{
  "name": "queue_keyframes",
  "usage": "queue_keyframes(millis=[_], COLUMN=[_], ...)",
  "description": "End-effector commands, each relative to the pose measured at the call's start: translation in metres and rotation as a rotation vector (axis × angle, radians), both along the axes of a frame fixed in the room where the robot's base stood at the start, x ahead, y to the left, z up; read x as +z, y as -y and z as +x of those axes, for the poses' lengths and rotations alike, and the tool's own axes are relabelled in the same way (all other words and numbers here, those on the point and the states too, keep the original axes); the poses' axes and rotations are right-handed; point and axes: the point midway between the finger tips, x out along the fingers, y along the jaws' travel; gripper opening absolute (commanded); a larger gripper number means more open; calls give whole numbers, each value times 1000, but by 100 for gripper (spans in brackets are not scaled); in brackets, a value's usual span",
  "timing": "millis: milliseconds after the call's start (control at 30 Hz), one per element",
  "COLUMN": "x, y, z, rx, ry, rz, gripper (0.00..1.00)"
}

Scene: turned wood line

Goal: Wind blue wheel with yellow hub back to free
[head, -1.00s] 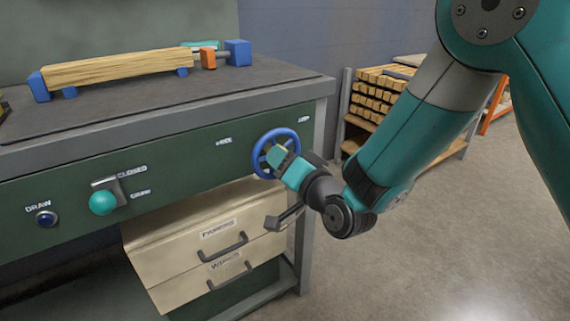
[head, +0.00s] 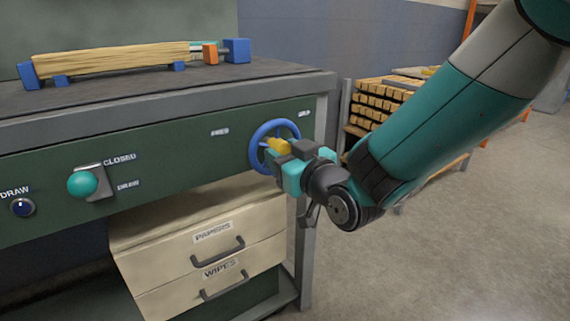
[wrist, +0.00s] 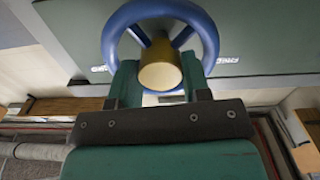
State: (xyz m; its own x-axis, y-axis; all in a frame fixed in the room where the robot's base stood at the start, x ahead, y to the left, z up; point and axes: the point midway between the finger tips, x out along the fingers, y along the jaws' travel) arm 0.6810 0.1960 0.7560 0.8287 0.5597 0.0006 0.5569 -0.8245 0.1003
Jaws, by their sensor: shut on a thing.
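The blue wheel with a yellow hub (head: 258,139) is mounted on the green front panel near its right end. My gripper (head: 285,160) is at the wheel, its teal fingers on either side of the yellow hub (head: 277,145). In the wrist view, the blue rim (wrist: 110,33) arches above and the hub (wrist: 160,70) sits between the fingers of my gripper (wrist: 160,82). The gripper is shut on the wheel. A "FREE" label (head: 220,132) is left of the wheel. Another label (head: 305,113), too small to read surely, is to its right.
A teal knob (head: 82,184) with labels "CLOSED" and "DRAW" is further left, beside a dark blue button (head: 23,208). Labelled drawers (head: 215,255) are below the wheel. A wooden bar (head: 110,60) rests on the bench top. A rack of wood pieces (head: 385,97) stands behind my arm.

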Motion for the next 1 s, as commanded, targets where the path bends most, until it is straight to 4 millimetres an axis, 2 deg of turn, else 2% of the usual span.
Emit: queue_keyframes(millis=[33, 333, 833, 867, 900, 1000], x=[-4, -3, -2, -2, -2, -1], y=[2, 2, 2, 2, 2, 1], z=[0, 0, 0, 0, 0, 0], rx=[-3, -3, -3, -3, -3, -1], ry=[11, 65, 76, 76, 75, 76], rz=[-26, -108, -123, -123, -122, -120], gripper=[20, 20, 20, 48, 54, 54])
